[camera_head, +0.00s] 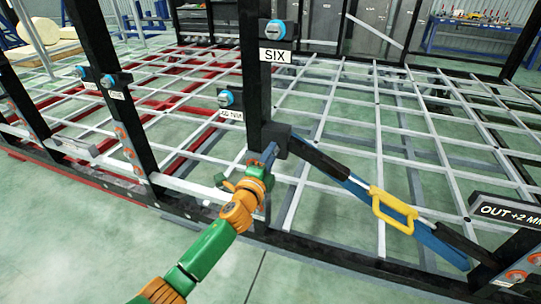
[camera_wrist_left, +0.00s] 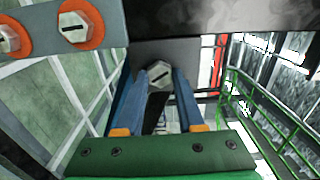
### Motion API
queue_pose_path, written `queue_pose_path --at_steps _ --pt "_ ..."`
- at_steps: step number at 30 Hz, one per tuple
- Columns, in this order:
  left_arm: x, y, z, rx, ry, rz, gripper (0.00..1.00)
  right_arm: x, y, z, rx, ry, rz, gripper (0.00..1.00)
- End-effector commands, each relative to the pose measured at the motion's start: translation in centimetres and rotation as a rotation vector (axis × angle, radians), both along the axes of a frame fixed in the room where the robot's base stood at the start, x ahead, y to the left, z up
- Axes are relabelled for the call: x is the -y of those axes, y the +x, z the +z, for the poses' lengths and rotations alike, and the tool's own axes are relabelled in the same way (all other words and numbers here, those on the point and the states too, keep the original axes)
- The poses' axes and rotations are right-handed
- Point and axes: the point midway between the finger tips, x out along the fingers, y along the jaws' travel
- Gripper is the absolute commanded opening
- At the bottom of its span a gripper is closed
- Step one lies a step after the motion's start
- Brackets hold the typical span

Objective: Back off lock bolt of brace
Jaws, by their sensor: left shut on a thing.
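The brace (camera_head: 352,186) is a dark and blue bar with a yellow handle (camera_head: 393,209); it slopes down right from a black block on the post marked SIX. My left gripper (camera_head: 268,152) is at that block, at the brace's upper end. In the left wrist view, its two blue fingers (camera_wrist_left: 157,80) are on either side of a grey hex bolt head (camera_wrist_left: 159,73) with a dark slot, and they are shut on it. In the head view the bolt is hidden behind the gripper. My right gripper is in neither view.
Two bolt heads on orange washers (camera_wrist_left: 78,26) sit on a plate near the left finger. A sign reading OUT +2 MM (camera_head: 508,211) is at right. Open floor (camera_head: 330,285) lies in front of the chassis.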

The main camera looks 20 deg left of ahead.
Motion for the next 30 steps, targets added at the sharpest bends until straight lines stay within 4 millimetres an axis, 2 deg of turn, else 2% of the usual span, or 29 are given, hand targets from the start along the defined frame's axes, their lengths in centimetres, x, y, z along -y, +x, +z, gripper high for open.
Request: queue_pose_path --at_steps 8,30 --pt "-0.03 0.03 0.14 -0.001 -0.128 0.001 0.0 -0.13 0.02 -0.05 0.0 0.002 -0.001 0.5" --pt "-0.04 0.04 0.41 -0.022 -0.818 -0.001 0.0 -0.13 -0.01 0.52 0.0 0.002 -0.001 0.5"
